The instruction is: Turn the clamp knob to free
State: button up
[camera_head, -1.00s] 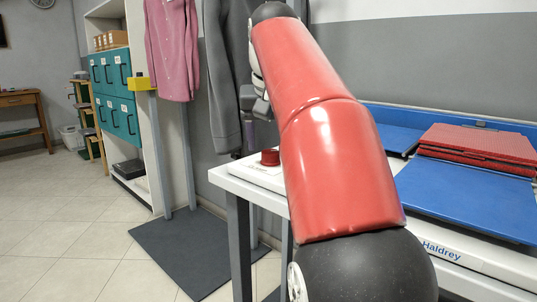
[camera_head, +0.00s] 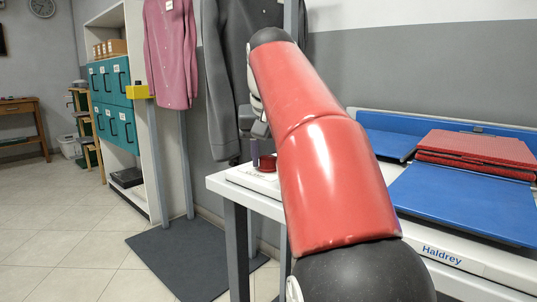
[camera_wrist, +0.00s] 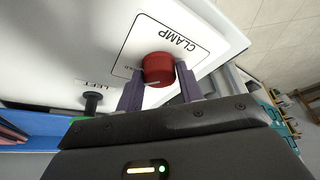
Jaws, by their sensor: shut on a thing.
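The red clamp knob (camera_wrist: 158,68) stands on a white panel (camera_wrist: 108,40) beside the printed word CLAMP. In the head view the knob (camera_head: 267,163) sits on the near left corner of the white table, partly behind my finger. My gripper (camera_wrist: 160,88) has one purple-grey finger on each side of the knob and is shut on it. In the head view my gripper (camera_head: 256,150) points down at the knob, mostly hidden behind my red arm. Small print by the knob is too small to read fully.
Blue boards (camera_head: 470,203) and a red stack (camera_head: 480,150) lie on the table at right. A dark jacket (camera_head: 228,80) hangs close behind my gripper. Floor at left is clear.

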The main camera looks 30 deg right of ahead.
jog(key=n+p, duration=0.1)
jog(key=n+y+p, duration=0.1)
jog(key=n+p, duration=0.1)
jog(key=shift+s+d+r+n, duration=0.1)
jog(key=shift+d+r+n, duration=0.05)
jog(key=shift+r+n, duration=0.15)
jog(key=n+y+p, duration=0.2)
jog(key=n+p, duration=0.2)
jog(key=n, duration=0.1)
jog(key=shift+d+f+n, duration=0.1)
jog(key=shift+n, duration=0.2)
jog(key=n+y, duration=0.1)
jog(key=n, duration=0.1)
jog(key=n+y+p, duration=0.1)
jog(key=n, duration=0.1)
jog(key=shift+w+d+f+g, duration=0.15)
jog(key=shift+w+f+g, duration=0.05)
jog(key=shift+g, duration=0.1)
jog(key=shift+n+g+y, duration=0.5)
jog(key=shift+n+g, duration=0.2)
jog(key=shift+n, duration=1.7)
jog(key=o, duration=1)
